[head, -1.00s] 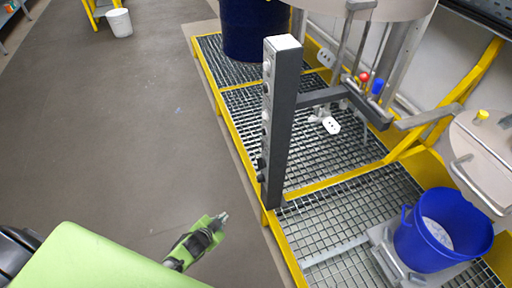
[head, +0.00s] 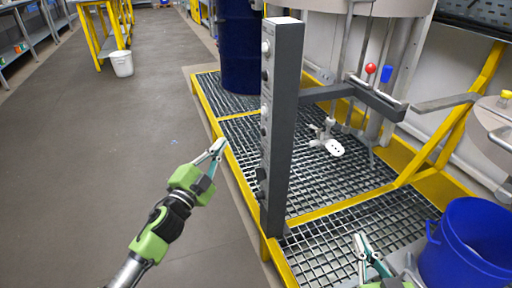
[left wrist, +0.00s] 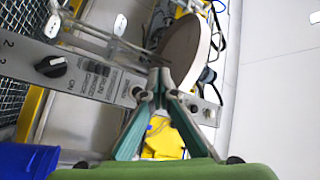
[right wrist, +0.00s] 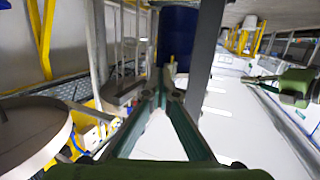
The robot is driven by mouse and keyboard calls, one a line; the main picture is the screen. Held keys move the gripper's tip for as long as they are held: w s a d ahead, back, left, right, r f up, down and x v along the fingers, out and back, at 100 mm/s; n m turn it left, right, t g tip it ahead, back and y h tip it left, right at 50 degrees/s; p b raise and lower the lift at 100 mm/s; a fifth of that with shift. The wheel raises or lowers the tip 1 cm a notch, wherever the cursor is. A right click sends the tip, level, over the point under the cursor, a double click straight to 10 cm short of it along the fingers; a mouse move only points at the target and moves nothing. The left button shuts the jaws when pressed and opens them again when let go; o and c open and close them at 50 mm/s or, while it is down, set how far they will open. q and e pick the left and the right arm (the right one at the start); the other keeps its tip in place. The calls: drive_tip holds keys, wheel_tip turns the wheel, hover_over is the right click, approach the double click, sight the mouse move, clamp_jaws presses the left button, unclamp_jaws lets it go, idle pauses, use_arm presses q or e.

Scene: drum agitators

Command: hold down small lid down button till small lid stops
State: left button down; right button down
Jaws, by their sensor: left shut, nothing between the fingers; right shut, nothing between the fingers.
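The grey control post (head: 284,130) stands upright in the middle of the head view, with knobs and buttons along its narrow left face. In the left wrist view its labelled panel (left wrist: 112,86) carries a black knob (left wrist: 50,66) and small buttons; which is the small lid down button I cannot tell. My left gripper (head: 218,146) is shut and empty, left of the post and apart from it. My right gripper (head: 359,242) is shut and empty, right of the post above the grating. A pale round lid (head: 492,118) with a yellow knob is cut off at the right edge.
A blue bucket (head: 468,245) stands at the lower right. Yellow-framed metal grating (head: 345,185) surrounds the post's foot. A dark blue drum (head: 242,50) stands behind. Grey arms with red and blue knobs extend right of the post. The floor (head: 100,140) at left is clear.

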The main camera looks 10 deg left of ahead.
sight(264, 132)
use_arm(q)
drive_tip(key=shift+s+r+m, duration=0.2)
drive_tip(key=shift+r+m, duration=0.1)
drive_tip(key=shift+r, duration=0.3)
use_arm(e)
drive_tip(key=shift+s+r, duration=0.2)
drive_tip(key=shift+r, duration=0.35)
use_arm(q)
drive_tip(key=shift+d, duration=0.1)
